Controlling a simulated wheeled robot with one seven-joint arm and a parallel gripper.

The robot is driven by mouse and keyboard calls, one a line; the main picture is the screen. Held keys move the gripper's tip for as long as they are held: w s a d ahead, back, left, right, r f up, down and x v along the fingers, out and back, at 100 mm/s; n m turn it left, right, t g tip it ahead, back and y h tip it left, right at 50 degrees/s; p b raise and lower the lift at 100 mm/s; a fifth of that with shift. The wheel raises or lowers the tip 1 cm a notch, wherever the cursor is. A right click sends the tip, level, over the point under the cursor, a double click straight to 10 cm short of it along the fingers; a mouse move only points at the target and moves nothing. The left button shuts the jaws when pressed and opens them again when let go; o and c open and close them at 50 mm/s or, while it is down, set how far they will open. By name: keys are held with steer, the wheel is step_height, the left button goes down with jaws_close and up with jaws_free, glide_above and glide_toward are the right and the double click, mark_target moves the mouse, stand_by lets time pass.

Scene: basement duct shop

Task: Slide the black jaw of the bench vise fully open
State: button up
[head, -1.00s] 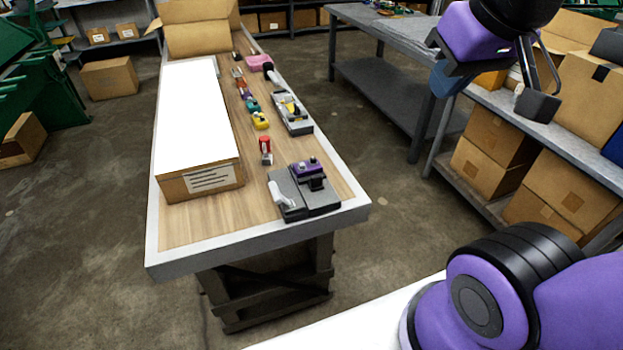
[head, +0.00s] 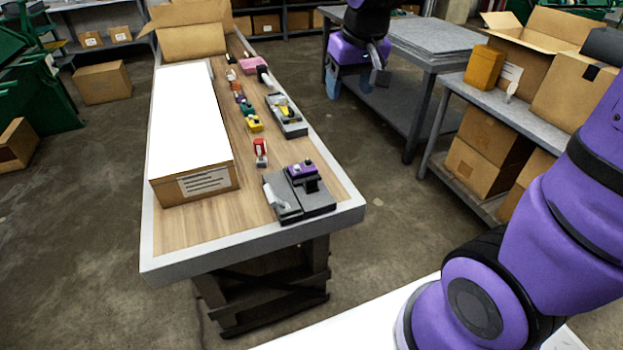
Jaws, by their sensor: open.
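A grey device on a flat base (head: 303,203) sits at the near right corner of the wooden workbench, with a purple block, a small black part (head: 311,184) and a pale handle on it. It looks like the bench vise, but it is too small to be sure which part is the black jaw or how far it stands open. My gripper (head: 357,84) is up at the top of the picture, right of the bench and well apart from the device. Its two fingers are spread, with nothing visible between them.
A long white-topped box (head: 190,125) fills the bench's left side. Several small coloured items and a grey tray (head: 290,128) line the right side. A grey table (head: 425,45) and a shelf with cartons (head: 490,140) stand to the right, with bare floor between.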

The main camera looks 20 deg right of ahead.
steer(key=w+a+f+g, duration=0.1)
steer(key=w+f, duration=0.6)
steer(key=f, duration=0.2)
steer(key=g, duration=0.2)
glide_toward(312, 178)
step_height(312, 178, down, 10)
steer(key=shift+s+a+f, duration=0.15)
jaws_close()
steer(key=shift+s, duration=2.55)
